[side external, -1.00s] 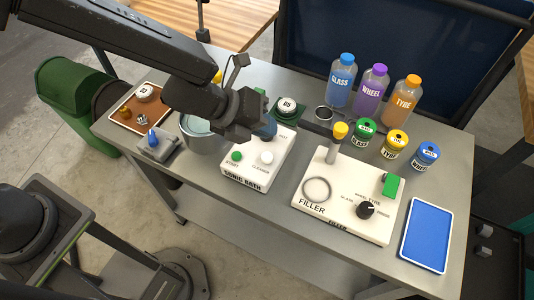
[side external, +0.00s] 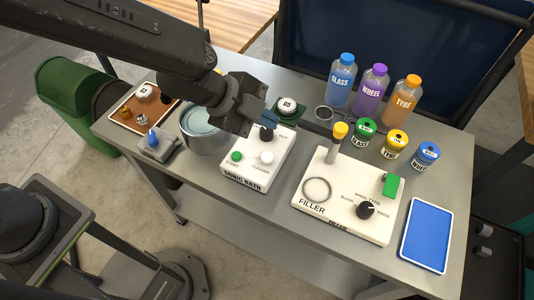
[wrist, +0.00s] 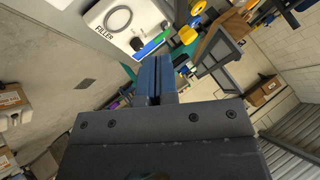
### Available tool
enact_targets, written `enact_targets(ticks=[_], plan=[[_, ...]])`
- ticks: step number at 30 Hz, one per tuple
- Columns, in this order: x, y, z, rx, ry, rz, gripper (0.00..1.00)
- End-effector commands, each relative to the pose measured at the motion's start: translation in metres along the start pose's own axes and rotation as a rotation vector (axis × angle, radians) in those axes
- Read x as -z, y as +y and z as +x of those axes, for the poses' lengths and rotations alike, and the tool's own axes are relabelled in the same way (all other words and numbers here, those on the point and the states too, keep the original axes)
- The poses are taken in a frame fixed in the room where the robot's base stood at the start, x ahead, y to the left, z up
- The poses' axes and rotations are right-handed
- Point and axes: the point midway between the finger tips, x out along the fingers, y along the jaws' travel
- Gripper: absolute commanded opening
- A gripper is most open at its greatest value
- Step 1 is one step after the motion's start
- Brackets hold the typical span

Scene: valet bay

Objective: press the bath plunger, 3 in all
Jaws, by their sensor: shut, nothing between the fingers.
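The sonic bath has a white control panel (side external: 243,172). On it are a white round plunger (side external: 266,158) marked CLEANSER, a green START button (side external: 237,156) and a black knob (side external: 266,134). The round metal bath tub (side external: 203,141) stands to the left. My gripper (side external: 281,117) is above the back of the panel, behind the plunger and apart from it. Its shut, empty fingers point right. The wrist view shows the blue-grey fingers (wrist: 156,72) together. The plunger cannot be made out there.
The filler (side external: 330,215) stands to the right, with a yellow-topped post (side external: 341,130). Several bottles (side external: 374,90) and jars (side external: 394,144) stand behind it. A brown tray (side external: 124,119) and a blue-nozzled device (side external: 157,143) are at left. A blue pad (side external: 427,235) lies at right.

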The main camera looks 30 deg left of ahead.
Motion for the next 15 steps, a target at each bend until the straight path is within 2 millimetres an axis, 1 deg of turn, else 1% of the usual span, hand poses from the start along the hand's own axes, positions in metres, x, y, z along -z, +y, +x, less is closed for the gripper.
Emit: enact_targets(ticks=[10, 15], plan=[[-0.0003, 0.0004, 0.0004, -0.001, 0.000, -0.002, 0.00], [-0.0047, 0.0044, 0.0055, -0.003, -0.001, -0.004, 0.00]])
